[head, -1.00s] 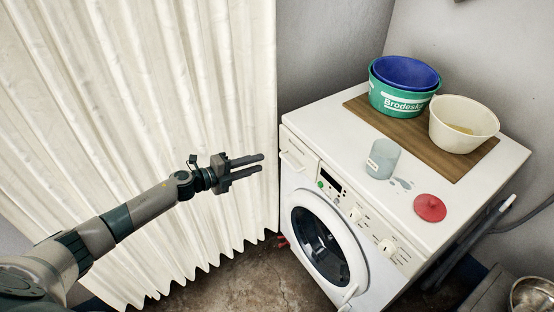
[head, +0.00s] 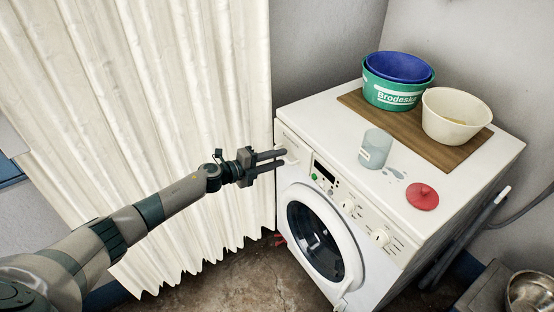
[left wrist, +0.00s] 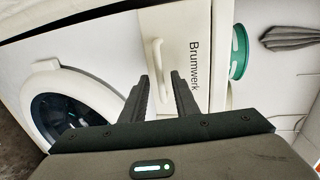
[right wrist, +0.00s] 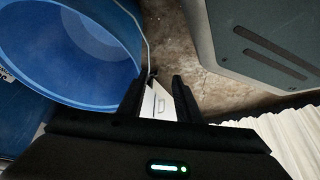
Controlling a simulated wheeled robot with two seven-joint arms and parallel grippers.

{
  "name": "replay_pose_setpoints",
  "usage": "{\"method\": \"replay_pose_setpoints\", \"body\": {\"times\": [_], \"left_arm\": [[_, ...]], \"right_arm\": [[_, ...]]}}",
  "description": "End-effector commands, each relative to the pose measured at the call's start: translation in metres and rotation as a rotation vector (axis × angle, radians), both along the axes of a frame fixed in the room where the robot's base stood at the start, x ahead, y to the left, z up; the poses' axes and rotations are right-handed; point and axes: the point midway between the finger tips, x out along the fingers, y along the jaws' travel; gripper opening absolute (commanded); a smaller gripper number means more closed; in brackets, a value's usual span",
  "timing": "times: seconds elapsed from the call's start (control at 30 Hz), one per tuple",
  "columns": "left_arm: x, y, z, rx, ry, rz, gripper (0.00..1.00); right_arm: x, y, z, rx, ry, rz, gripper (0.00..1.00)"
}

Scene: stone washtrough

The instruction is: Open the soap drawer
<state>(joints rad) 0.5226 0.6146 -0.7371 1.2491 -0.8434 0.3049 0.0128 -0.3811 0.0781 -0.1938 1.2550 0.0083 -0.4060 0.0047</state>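The white washing machine (head: 380,215) has its soap drawer (head: 289,138) at the upper left of its front, and the drawer looks shut. In the left wrist view the drawer front (left wrist: 188,25) carries the word Brumwerk and a pale bar handle (left wrist: 157,58). My left gripper (head: 286,157) is at the drawer's handle, open. In the left wrist view its fingertips (left wrist: 161,76) are on either side of the handle's line; whether they touch it I cannot tell. My right gripper (right wrist: 158,80) is open and shows only in its own wrist view.
On the machine's top stand a green tub (head: 391,94) with a blue one in it, a cream bowl (head: 457,118), a clear cup (head: 375,149) and a red lid (head: 422,196). A white curtain (head: 150,90) hangs at left. A blue tub (right wrist: 70,55) is beside my right gripper.

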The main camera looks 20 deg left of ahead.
Motion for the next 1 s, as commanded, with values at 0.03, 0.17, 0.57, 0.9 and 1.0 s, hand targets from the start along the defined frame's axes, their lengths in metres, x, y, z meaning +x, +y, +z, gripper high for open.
{"method": "replay_pose_setpoints", "body": {"times": [0.03,0.17,0.57,0.9,1.0], "left_arm": [[0.000,0.000,0.000,0.000,0.000,0.000,0.18],[0.000,0.000,0.001,0.000,-0.002,0.001,0.00],[-0.007,0.008,0.000,0.004,0.001,0.006,0.00],[-0.055,0.050,0.000,0.007,0.002,0.010,0.00],[-0.074,0.066,0.000,0.008,0.003,0.013,0.00]], "right_arm": [[0.002,0.000,0.000,0.000,-0.002,0.000,0.31],[0.003,0.000,0.001,0.001,-0.004,0.000,0.31],[0.007,0.003,0.005,0.006,-0.019,0.001,0.31],[0.010,0.009,0.010,0.018,-0.066,0.011,0.31],[0.010,0.013,0.010,0.022,-0.076,0.015,0.31]]}}
